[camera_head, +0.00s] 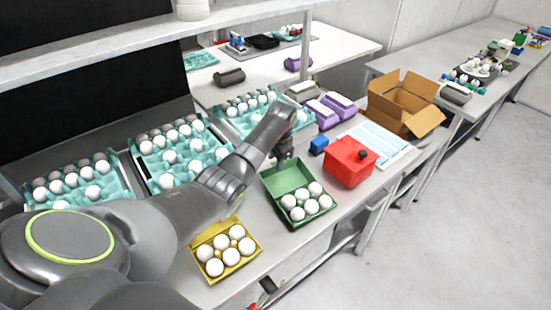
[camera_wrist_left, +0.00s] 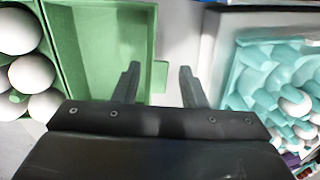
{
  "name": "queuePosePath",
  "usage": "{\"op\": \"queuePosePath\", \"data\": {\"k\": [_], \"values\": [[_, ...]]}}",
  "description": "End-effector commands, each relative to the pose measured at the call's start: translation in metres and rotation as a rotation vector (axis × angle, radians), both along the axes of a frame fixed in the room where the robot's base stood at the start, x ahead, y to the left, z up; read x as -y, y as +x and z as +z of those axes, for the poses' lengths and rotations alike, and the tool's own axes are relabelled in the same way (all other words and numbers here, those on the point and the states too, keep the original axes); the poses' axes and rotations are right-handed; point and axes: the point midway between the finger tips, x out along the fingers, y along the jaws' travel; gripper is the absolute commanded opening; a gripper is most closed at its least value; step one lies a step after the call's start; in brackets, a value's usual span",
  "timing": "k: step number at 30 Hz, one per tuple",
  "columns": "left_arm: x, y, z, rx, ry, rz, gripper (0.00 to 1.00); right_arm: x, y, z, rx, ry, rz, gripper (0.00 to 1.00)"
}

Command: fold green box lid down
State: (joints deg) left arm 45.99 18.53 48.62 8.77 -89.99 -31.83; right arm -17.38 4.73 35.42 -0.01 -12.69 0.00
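The green box (camera_head: 289,222) stands on the table with several white eggs in its cups. Its lid (camera_head: 285,178) is open at the back, tilted up behind the eggs. The lid (camera_wrist_left: 105,45) fills the upper left of the left wrist view, with a small tab (camera_wrist_left: 160,76) on its edge. My left gripper (camera_head: 285,150) is just behind the lid's top edge. In the left wrist view its fingers (camera_wrist_left: 160,85) are apart, with the tab showing between them. I cannot tell whether they touch the lid. My right gripper is not in view.
A yellow box (camera_head: 202,273) with eggs stands open to the left. A red box (camera_head: 350,172) is close on the right. Teal egg trays (camera_head: 135,152) line the back. An open cardboard box (camera_head: 390,122) is farther right.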

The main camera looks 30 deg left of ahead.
Motion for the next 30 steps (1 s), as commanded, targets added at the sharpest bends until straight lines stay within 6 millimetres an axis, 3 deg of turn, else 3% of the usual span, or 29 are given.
{"op": "queuePosePath", "data": {"k": [5, 13, 23, 30], "values": [[0.0, 0.0, 0.0, 0.0, 0.0, 0.0, 0.36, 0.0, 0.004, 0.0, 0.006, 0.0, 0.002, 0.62], [0.0, 0.0, 0.0, 0.0, 0.0, 0.0, 0.0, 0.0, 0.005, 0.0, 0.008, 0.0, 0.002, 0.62], [0.001, 0.0, 0.002, 0.003, 0.004, 0.0, 0.0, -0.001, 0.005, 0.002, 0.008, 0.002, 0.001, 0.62], [0.004, -0.002, 0.012, 0.032, 0.054, -0.002, 0.0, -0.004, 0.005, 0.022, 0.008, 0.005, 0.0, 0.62]]}}
